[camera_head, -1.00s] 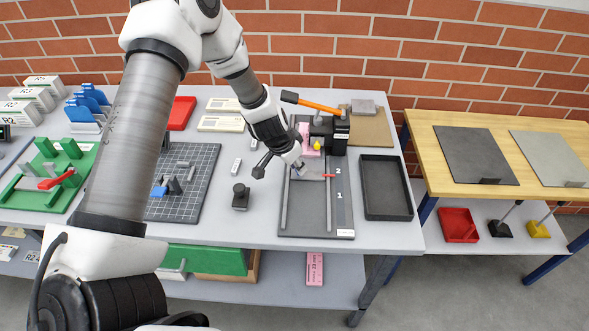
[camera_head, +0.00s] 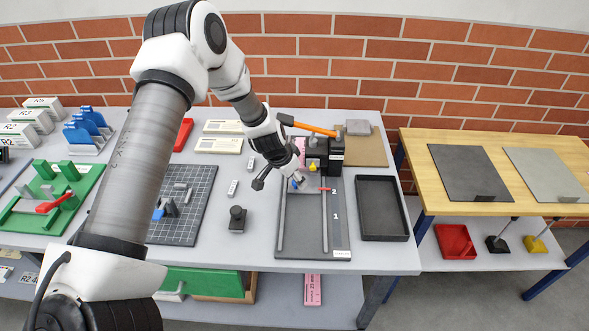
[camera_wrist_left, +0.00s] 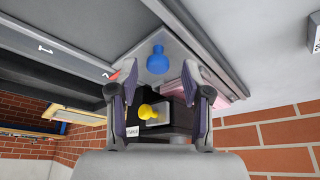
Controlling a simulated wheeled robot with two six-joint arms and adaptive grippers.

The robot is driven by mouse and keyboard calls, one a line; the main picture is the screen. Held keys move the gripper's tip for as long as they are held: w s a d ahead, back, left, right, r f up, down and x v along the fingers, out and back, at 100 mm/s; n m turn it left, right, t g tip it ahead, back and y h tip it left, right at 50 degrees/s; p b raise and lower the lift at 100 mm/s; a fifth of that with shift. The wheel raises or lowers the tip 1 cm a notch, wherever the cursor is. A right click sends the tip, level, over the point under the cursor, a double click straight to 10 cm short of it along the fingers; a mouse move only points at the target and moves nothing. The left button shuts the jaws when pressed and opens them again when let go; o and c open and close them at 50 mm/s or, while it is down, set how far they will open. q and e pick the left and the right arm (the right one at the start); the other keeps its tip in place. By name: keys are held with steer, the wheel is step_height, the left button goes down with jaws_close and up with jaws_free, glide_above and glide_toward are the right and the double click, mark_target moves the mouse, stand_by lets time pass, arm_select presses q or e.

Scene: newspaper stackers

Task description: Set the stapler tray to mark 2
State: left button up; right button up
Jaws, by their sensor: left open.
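The stapler tray, a grey plate with a blue knob (camera_head: 294,185), sits between two rails on a dark base (camera_head: 312,247). Its red pointer (camera_head: 325,189) is level with the printed 2 (camera_head: 333,190). In the left wrist view the red pointer (camera_wrist_left: 115,75) also lies beside the 2. My left gripper (camera_head: 292,177) is over the tray at the blue knob. In the left wrist view its fingers (camera_wrist_left: 159,72) are spread, with the blue knob (camera_wrist_left: 157,60) just past and between the tips, apparently free. The gripper hides part of the tray. My right gripper is out of view.
A black block (camera_head: 337,150) with a yellow knob (camera_head: 312,168) and a pink stack (camera_head: 300,148) stand behind the tray. A hammer (camera_head: 312,127) lies behind. An empty black tray (camera_head: 382,232) is at right, a small black knobbed block (camera_head: 237,218) at left.

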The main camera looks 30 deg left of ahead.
arm_select(q)
step_height(320, 180, up, 9)
steer(key=shift+w+r, duration=0.2)
stand_by(0.4)
